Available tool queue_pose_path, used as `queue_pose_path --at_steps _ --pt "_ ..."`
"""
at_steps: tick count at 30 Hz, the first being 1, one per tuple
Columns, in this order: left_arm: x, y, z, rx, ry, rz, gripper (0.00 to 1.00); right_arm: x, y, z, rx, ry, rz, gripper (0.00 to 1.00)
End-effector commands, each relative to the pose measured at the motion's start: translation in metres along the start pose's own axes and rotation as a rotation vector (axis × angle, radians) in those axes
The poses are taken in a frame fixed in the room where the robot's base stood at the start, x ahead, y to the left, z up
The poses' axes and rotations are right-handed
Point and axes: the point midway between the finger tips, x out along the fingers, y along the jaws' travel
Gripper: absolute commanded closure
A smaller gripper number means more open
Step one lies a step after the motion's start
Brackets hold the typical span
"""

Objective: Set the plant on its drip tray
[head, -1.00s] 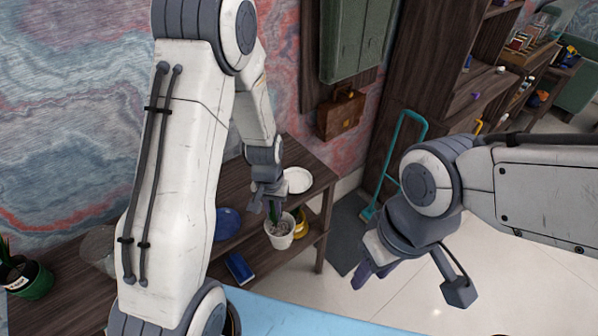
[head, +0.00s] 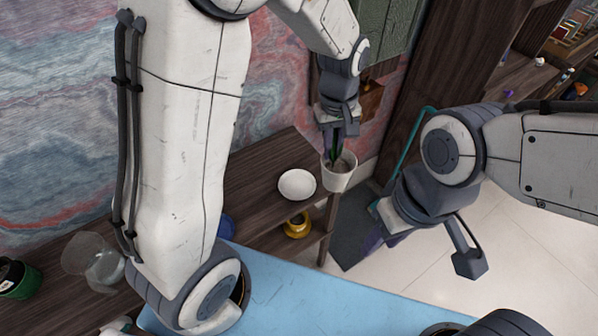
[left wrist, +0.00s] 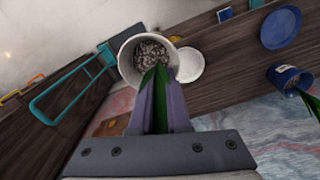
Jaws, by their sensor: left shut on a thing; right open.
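The plant, in a white pot (head: 342,176) with grey gravel and green leaves, is held up by my left gripper (head: 337,148). In the left wrist view the leaves (left wrist: 152,82) run between the shut fingers and the white pot (left wrist: 125,65) hangs beyond the fingertips, slightly tilted. A white round dish (head: 297,185), which looks like the drip tray, lies empty near the right end of the wooden shelf (head: 250,190). The pot is right of the dish, apart from it. The dish also shows partly behind the pot in the left wrist view (left wrist: 191,66). My right gripper (head: 380,240) is open and empty, away from the shelf.
A yellow pot (head: 297,226) stands on the lower shelf. A clear glass vessel (head: 98,262) and a green pot (head: 18,280) are at the left. A blue plate (left wrist: 282,28) and a blue pot (left wrist: 290,76) are farther along the shelf. A teal handle (left wrist: 75,90) stands nearby.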

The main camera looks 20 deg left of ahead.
Motion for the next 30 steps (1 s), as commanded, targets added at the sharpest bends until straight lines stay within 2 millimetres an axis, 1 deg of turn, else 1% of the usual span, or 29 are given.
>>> queue_pose_path --at_steps 2,5,11,15,19,22,26,30 --pt "0.000 -0.002 -0.002 -0.008 0.000 -0.001 1.00 -0.002 0.000 0.000 0.000 0.000 0.000 0.58" --pt "0.006 -0.010 -0.011 -0.012 -0.001 -0.002 1.00 -0.004 0.000 0.000 0.000 0.000 0.000 0.58" --pt "0.026 -0.035 -0.036 -0.014 -0.001 -0.003 1.00 -0.012 -0.001 -0.001 0.000 0.000 0.000 0.58" --pt "0.043 -0.057 -0.058 -0.015 -0.002 -0.002 1.00 -0.018 -0.001 -0.001 0.000 0.000 0.000 0.58" --pt "0.056 -0.072 -0.074 -0.013 -0.001 -0.002 1.00 -0.023 -0.002 -0.001 0.000 0.000 0.000 0.58" --pt "0.063 -0.079 -0.082 -0.012 0.000 0.000 1.00 -0.024 -0.002 -0.001 0.000 0.000 0.000 0.58" --pt "0.069 -0.081 -0.084 -0.008 0.000 0.000 1.00 -0.026 -0.002 -0.001 0.001 0.000 0.000 0.58" --pt "0.089 -0.082 -0.083 -0.009 -0.003 -0.002 1.00 -0.031 -0.002 -0.002 0.001 0.000 0.000 0.58"
